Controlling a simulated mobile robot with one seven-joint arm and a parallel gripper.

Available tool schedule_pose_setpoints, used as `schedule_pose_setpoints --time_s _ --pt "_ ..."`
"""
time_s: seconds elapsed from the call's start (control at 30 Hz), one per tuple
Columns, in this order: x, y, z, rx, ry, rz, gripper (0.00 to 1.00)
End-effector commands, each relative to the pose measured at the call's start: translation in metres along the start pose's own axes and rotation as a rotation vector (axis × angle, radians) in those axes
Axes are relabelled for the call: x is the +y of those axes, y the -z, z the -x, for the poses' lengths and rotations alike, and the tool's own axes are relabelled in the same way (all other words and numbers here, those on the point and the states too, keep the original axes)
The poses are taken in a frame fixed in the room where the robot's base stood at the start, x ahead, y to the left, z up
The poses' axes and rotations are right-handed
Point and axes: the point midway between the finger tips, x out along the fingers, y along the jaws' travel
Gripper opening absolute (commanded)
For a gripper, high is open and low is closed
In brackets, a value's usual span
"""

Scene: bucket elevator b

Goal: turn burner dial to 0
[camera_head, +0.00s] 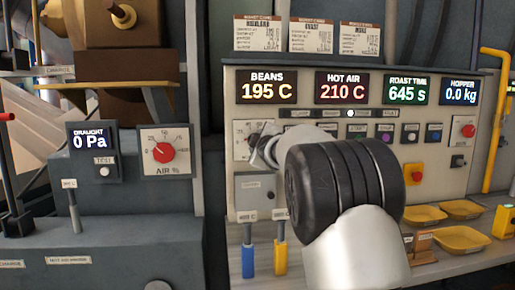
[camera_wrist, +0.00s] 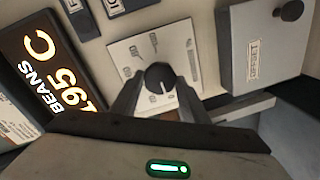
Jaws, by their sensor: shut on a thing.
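The burner dial (camera_wrist: 160,77) is a dark round knob with a white pointer mark, on a pale square plate (camera_wrist: 133,52) in the wrist view. My gripper (camera_wrist: 160,88) has its two fingers on either side of the knob and is shut on it. The pointer's exact reading is too small to tell. In the head view my gripper (camera_head: 264,150) is at the same plate (camera_head: 241,138), below the BEANS display, and my arm hides part of the plate and the knob.
The BEANS display (camera_head: 266,88) reads 195 C. A grey box (camera_head: 252,191) with a dark knob is below the dial plate. Blue (camera_head: 248,262) and yellow (camera_head: 281,258) handled levers stand below that. An AIR dial (camera_head: 163,153) with a red knob is on the left.

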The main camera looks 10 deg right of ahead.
Motion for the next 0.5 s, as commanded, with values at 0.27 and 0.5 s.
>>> schedule_pose_setpoints --time_s 0.27,0.5 --pt "-0.0011 0.0003 -0.0001 -0.012 -0.001 0.121 0.18" --pt "-0.0002 0.0009 -0.0001 -0.015 -0.002 0.16 0.18"
